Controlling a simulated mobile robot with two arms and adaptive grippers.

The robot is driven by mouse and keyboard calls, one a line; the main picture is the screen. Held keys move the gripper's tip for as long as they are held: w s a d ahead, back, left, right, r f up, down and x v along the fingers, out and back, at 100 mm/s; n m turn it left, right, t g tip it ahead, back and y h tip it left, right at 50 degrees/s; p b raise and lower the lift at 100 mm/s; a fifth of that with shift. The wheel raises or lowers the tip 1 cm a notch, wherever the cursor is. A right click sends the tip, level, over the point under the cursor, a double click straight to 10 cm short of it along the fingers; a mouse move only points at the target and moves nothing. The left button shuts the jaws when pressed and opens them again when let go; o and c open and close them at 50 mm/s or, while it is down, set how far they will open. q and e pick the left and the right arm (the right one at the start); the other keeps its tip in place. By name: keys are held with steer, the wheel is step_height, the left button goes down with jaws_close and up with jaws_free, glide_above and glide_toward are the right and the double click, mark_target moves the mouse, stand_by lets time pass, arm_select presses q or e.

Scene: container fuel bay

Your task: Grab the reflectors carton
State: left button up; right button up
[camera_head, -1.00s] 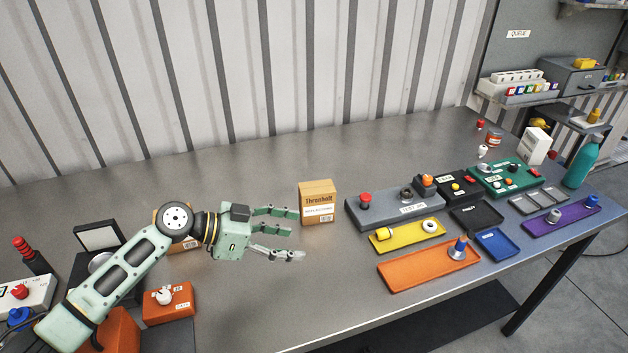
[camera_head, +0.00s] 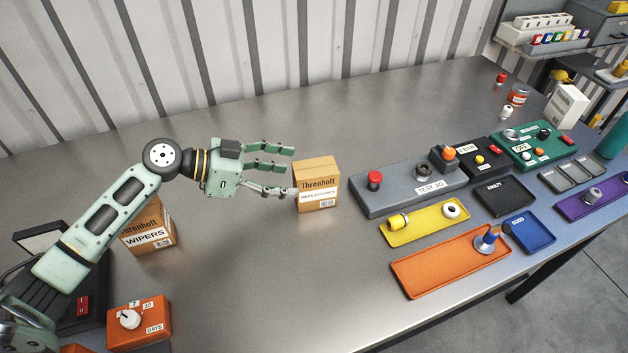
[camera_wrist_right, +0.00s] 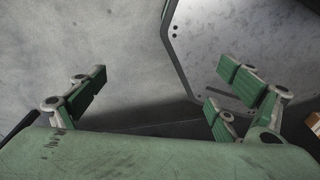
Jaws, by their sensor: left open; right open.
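The reflectors carton (camera_head: 317,187) is a small brown box marked Threnholt with a white label, upright on the bench left of the grey test jig in the head view. My left gripper (camera_head: 291,170) is open and empty just left of the carton, fingers pointing right toward it. Its lower fingertip reaches the carton's left edge in the picture; I cannot tell whether they touch. My right gripper shows only in the right wrist view (camera_wrist_right: 170,90), open with nothing between its fingers.
A second carton labelled WIPERS (camera_head: 150,230) stands behind my left arm. The grey test jig (camera_head: 408,188), a yellow tray (camera_head: 425,222) and an orange tray (camera_head: 440,268) lie to the right. An orange timer box (camera_head: 140,322) is at front left. Bench in front of the carton is clear.

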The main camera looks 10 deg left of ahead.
mark_target(315, 181)
arm_select(q)
steer(key=shift+w+f+b, duration=0.1)
steer(key=shift+f+b, duration=0.3)
steer(key=shift+f, duration=0.15)
steer(key=shift+w, duration=0.15)
steer(key=shift+w+d+f, duration=0.15)
steer(key=shift+w+d, duration=0.1)
steer(key=p+x, duration=0.4)
steer(key=x, duration=0.2)
steer(key=shift+s+d, duration=0.1)
steer(key=shift+d, duration=0.05)
steer(key=shift+d+f, duration=0.25)
steer(key=shift+d, duration=0.05)
steer(key=c, duration=1.4)
arm_select(e)
steer(key=shift+s+a+r, duration=0.1)
steer(key=shift+s+r, duration=0.1)
steer(key=shift+r, duration=0.45)
steer(key=shift+s+r, duration=0.2)
steer(key=shift+r, duration=0.45)
arm_select(q)
steer(key=shift+r, duration=0.1)
